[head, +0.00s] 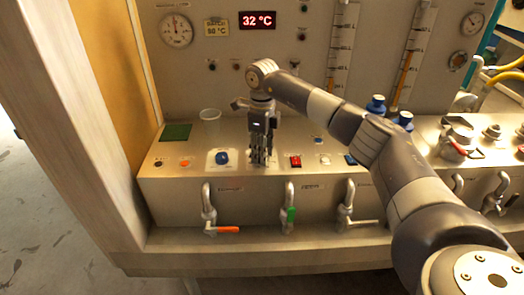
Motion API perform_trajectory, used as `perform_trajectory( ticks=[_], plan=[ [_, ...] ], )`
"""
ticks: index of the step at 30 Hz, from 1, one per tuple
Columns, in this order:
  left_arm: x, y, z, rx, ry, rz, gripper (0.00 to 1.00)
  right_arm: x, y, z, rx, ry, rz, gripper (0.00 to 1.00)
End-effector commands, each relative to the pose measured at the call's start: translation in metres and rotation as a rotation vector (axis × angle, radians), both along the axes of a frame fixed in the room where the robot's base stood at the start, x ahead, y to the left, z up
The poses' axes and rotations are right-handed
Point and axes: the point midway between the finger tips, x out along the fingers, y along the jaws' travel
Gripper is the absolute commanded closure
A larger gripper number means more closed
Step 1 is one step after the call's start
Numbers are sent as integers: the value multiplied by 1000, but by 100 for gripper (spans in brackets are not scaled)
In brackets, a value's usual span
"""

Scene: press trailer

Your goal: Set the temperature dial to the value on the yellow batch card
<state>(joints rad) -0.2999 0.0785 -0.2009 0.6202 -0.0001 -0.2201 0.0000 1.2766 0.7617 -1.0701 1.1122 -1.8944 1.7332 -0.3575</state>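A blue knob (222,157) sits on a white plate on the console. My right gripper (261,160) points down just right of that knob, over another pale plate. It hides whatever is on that plate, and I cannot tell whether it touches anything. Which knob is the temperature dial is not readable. My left gripper is out of view.
A red switch (295,161) stands right of the gripper. Valves with orange (228,229) and green (291,214) handles line the front. Round gauges and glass tubes are on the back panel.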

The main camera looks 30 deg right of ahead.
Motion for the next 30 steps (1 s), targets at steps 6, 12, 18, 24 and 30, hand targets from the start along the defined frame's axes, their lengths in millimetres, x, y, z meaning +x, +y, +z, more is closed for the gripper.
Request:
perform_trajectory(
  ticks=[6, 12, 18, 24, 30],
  plan=[
    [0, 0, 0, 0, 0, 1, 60, 0, 0, 0, 0, 0, 0, 93],
    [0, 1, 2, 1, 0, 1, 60, 0, 0, 0, 0, 0, -27, 93],
    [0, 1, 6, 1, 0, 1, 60, 0, 0, 1, 1, -1, -119, 93],
    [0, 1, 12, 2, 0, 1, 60, 0, 0, 2, 0, 0, -280, 93],
    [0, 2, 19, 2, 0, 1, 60, 1, 0, 2, 0, -1, -471, 93]
  ],
)
